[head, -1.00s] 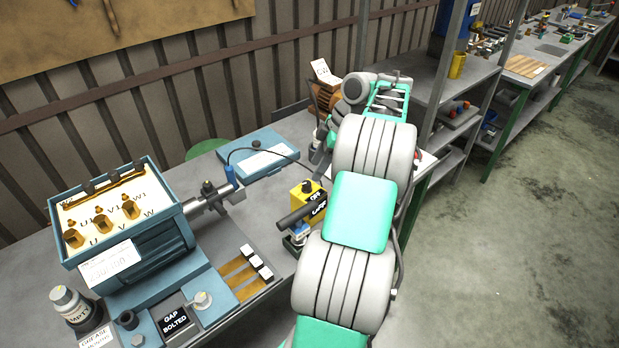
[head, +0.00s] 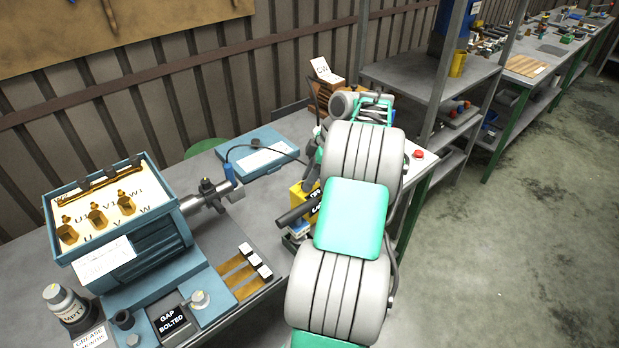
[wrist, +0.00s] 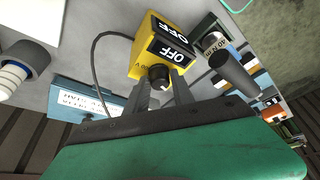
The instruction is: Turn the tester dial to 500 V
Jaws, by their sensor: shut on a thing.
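The tester is a yellow box with black OFF labels (wrist: 165,42) in the upper middle of the wrist view. It also shows in the head view (head: 299,198), partly covered by my arm. Its dark round dial (wrist: 158,72) sits on the face towards me. My gripper (wrist: 161,82) has one finger on each side of the dial and is shut on it. The dial's pointer and scale are too small or hidden to read. In the head view my arm hides the dial and the fingertips.
A dark cylindrical handle (wrist: 236,74) juts out close to the right of my gripper. A black cable (wrist: 98,62) runs from the tester. A blue case (head: 262,153) lies behind it, and the blue motor with the open terminal box (head: 125,250) stands at left.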

